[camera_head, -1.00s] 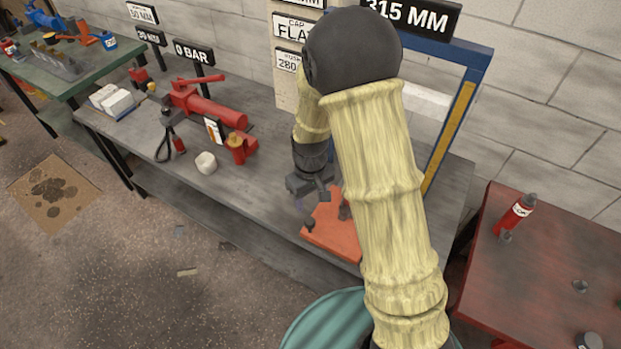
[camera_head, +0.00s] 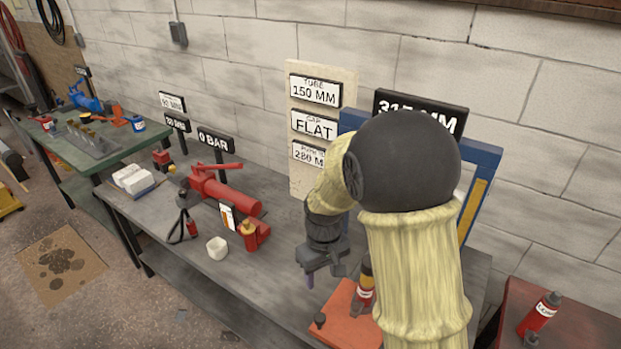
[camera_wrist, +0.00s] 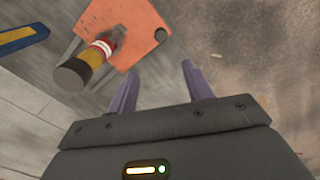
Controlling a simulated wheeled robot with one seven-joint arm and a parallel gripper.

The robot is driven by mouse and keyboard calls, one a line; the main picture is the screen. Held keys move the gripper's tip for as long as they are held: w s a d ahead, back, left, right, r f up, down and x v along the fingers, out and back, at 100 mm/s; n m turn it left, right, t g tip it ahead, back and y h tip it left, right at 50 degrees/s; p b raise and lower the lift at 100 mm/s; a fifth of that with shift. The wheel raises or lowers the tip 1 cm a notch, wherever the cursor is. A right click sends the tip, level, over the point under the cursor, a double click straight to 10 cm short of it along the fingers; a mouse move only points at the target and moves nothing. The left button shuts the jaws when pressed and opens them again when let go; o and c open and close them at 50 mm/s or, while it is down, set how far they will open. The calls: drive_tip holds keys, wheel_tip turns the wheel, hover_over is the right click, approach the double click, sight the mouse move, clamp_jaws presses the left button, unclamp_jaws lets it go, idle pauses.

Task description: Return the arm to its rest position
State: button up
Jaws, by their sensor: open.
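My arm is covered in a pale yellow sleeve with a dark round elbow, and it fills the right-centre of the head view. My gripper (camera_head: 326,278) hangs above the grey bench, left of the orange plate (camera_head: 345,322). In the wrist view its two purple fingers (camera_wrist: 160,88) stand apart with nothing between them. The orange plate (camera_wrist: 140,22) and a red, white and yellow cylinder (camera_wrist: 92,60) standing on it show beyond the fingers. The cylinder also shows in the head view (camera_head: 366,285), right of the gripper and partly behind my arm.
A red hydraulic pump (camera_head: 225,195), a small white cup (camera_head: 217,248) and a black stand (camera_head: 184,217) are on the bench left of the gripper. The blue press frame (camera_head: 483,160) rises behind my arm. A red table (camera_head: 580,330) with a red bottle (camera_head: 541,312) is at right.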

drive_tip(key=s+d+r+m+t, duration=0.2)
drive_tip(key=s+d+r+m, duration=0.2)
drive_tip(key=s+d, duration=0.6)
drive_tip(key=shift+s+r+m+t, duration=0.15)
drive_tip(key=shift+s+m+t, duration=0.25)
drive_tip(key=shift+m, duration=0.4)
idle(0.6)
